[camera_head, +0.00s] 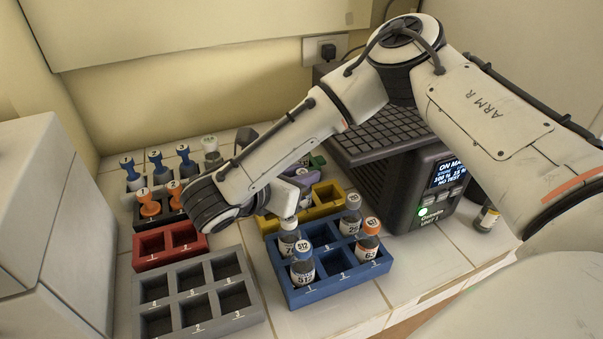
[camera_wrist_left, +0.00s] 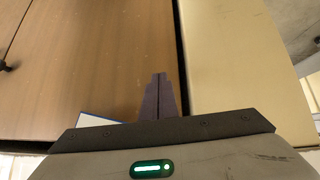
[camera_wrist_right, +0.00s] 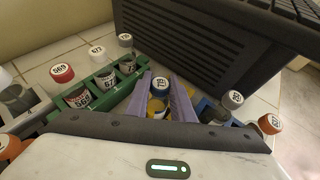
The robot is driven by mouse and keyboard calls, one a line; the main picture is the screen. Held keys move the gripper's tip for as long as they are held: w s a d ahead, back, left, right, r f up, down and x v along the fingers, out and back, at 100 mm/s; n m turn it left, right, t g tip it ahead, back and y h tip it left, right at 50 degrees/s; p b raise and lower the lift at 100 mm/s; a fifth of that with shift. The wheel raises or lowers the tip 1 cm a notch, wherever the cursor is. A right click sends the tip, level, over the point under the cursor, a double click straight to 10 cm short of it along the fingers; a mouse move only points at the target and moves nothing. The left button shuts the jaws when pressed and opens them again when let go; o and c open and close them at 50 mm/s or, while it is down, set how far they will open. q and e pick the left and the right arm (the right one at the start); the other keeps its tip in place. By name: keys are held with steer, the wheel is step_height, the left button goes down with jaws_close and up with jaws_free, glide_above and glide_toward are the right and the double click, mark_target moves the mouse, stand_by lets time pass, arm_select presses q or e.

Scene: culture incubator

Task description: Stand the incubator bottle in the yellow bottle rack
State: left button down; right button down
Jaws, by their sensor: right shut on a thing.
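The yellow bottle rack (camera_head: 327,199) stands behind the blue rack, partly hidden by my right arm and hand. My right gripper (camera_head: 303,172) is over it, with its purple fingers shut on a bottle. In the right wrist view the held bottle (camera_wrist_right: 160,83) shows its pale, blue-marked cap between the fingers (camera_wrist_right: 161,95), with yellow just below. I cannot tell whether its base is seated in a compartment. My left gripper (camera_wrist_left: 159,95) shows only in the left wrist view, fingers together and empty, facing a brown cabinet surface.
The blue rack (camera_head: 330,290) in front holds several bottles. Grey (camera_head: 200,295) and red (camera_head: 170,247) racks stand empty at left. The black incubator (camera_head: 405,185) rises close on the right, with another bottle (camera_head: 487,217) beside it. A green rack (camera_wrist_right: 105,85) with bottles is nearby.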

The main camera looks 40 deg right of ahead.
steer(key=shift+f, duration=0.1)
steer(key=c, duration=1.5)
jaws_free()
steer(key=shift+c, duration=0.2)
steer(key=shift+r, duration=0.2)
steer(key=v, duration=1.2)
